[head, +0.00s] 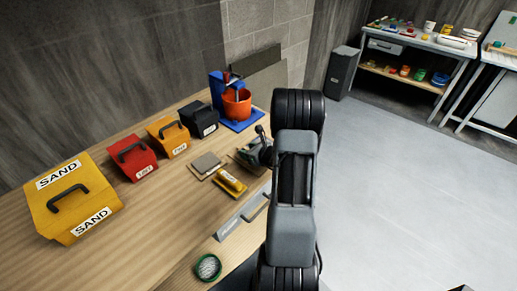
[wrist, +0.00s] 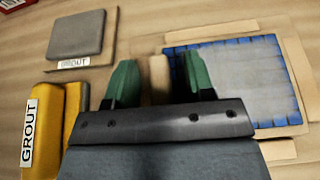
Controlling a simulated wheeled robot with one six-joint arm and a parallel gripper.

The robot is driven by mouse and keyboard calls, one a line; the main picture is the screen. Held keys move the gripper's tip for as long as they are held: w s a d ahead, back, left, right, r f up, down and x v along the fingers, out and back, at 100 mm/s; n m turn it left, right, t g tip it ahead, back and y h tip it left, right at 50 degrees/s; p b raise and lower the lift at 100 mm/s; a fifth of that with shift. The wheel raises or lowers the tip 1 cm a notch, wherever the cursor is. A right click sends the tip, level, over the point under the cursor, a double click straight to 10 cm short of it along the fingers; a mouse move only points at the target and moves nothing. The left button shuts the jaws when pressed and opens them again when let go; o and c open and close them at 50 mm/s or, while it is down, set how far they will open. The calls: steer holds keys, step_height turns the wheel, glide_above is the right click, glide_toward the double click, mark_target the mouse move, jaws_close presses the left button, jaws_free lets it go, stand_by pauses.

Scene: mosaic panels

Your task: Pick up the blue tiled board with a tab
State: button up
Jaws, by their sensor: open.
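The blue tiled board (wrist: 232,78) lies flat at the right of the wrist view. It has a wooden edge, a blue tile border and a pale grey middle. A beige wooden tab (wrist: 159,82) stands out from its left side. My gripper (wrist: 158,70) is open, with one green finger on each side of the tab. I cannot tell whether either finger touches it. In the head view my gripper (head: 264,149) is over the board (head: 246,160), and my arm and gripper hide much of the board.
A grey grout slab (wrist: 76,36) and a yellow grout block (wrist: 62,118) lie left of my gripper. Several labelled boxes, including the yellow sand box (head: 73,197), and an orange bucket (head: 237,104) stand on the wooden bench.

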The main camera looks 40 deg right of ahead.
steer(key=shift+c, duration=0.2)
jaws_close()
steer(key=shift+r, duration=0.25)
stand_by(0.3)
